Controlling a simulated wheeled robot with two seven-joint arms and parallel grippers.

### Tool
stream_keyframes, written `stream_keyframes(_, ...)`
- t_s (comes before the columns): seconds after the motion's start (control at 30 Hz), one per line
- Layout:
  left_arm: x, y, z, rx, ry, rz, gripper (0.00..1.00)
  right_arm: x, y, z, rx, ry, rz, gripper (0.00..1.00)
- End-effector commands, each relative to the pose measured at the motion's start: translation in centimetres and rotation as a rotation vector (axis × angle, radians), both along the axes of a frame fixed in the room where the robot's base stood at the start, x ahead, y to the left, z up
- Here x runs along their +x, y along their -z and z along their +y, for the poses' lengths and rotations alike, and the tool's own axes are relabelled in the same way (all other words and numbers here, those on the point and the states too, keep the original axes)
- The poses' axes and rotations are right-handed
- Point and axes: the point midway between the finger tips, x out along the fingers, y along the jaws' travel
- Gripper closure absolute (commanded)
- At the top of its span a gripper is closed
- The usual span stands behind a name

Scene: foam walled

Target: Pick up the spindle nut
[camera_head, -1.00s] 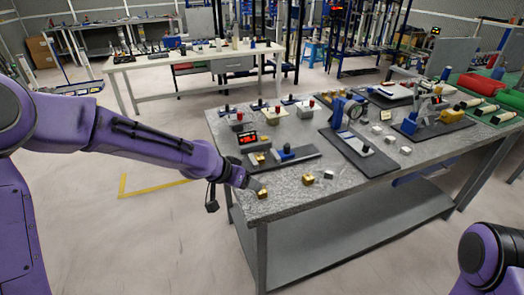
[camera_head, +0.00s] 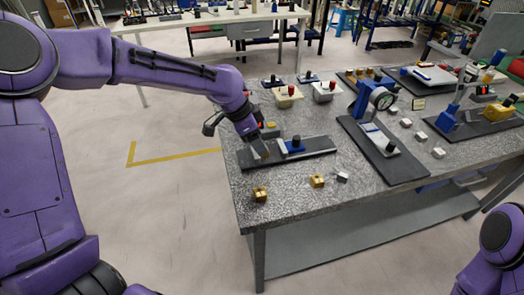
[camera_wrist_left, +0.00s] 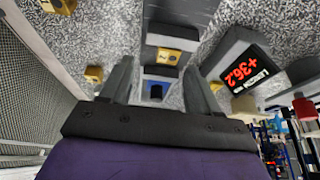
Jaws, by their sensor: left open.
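Several brass-coloured blocks could be the spindle nut; I cannot tell which from looks alone. Two lie loose near the bench's front left: one at the edge (camera_head: 260,194) and one farther right (camera_head: 317,181). In the left wrist view, another brass block (camera_wrist_left: 168,55) sits on the black fixture, beside a blue block (camera_wrist_left: 160,73). My left gripper (camera_head: 262,158) is low over the left end of the black fixture base (camera_head: 318,146). Its open fingers (camera_wrist_left: 160,88) spread either side of the blue block in that view, apparently empty. The gripper hides that end in the head view. My right gripper is out of view.
A small silver block (camera_head: 342,177) lies right of the loose brass ones. A dial gauge stand (camera_head: 380,100) is farther right. A red-digit display (camera_wrist_left: 242,68) stands close to the left fingers. The front strip of the grey bench (camera_head: 300,205) is mostly clear.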

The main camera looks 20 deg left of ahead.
Motion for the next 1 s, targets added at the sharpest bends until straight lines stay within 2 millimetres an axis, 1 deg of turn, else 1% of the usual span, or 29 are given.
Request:
stream_keyframes(0.03, 0.4, 1.1, -0.4, 0.002, 0.001, 0.008, 0.38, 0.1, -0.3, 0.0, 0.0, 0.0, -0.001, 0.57)
stream_keyframes(0.1, 0.9, 2.3, -0.8, 0.001, 0.0, 0.009, 0.38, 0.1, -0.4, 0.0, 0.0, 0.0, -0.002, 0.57)
stream_keyframes(0.2, 1.3, 3.4, -1.2, 0.002, 0.002, 0.007, 0.38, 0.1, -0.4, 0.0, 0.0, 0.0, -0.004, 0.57)
stream_keyframes(0.43, 1.4, 3.7, -1.4, 0.002, 0.004, 0.006, 0.38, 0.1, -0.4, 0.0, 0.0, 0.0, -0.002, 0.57)
stream_keyframes(0.47, 1.4, 3.7, -1.4, 0.002, 0.004, 0.006, 0.48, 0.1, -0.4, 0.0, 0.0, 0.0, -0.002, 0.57)
stream_keyframes(0.5, 1.4, 3.7, -1.4, 0.001, 0.003, 0.006, 0.61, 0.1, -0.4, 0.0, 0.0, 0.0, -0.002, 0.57)
stream_keyframes(0.57, 1.4, 3.6, -1.3, 0.001, 0.003, 0.006, 0.81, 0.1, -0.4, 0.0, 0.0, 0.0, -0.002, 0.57)
stream_keyframes(0.6, 1.4, 3.6, -1.3, 0.001, 0.003, 0.006, 0.94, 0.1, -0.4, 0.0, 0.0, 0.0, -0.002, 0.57)
stream_keyframes(0.63, 1.4, 3.6, -1.3, 0.001, 0.003, 0.006, 1.0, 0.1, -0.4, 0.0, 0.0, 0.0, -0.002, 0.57)
stream_keyframes(0.87, 1.4, 3.6, -1.3, 0.001, 0.003, 0.006, 1.0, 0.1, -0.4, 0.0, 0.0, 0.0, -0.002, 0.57)
stream_keyframes(1.0, 1.4, 3.0, -1.3, 0.001, 0.001, 0.004, 1.0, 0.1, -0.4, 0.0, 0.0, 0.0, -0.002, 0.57)
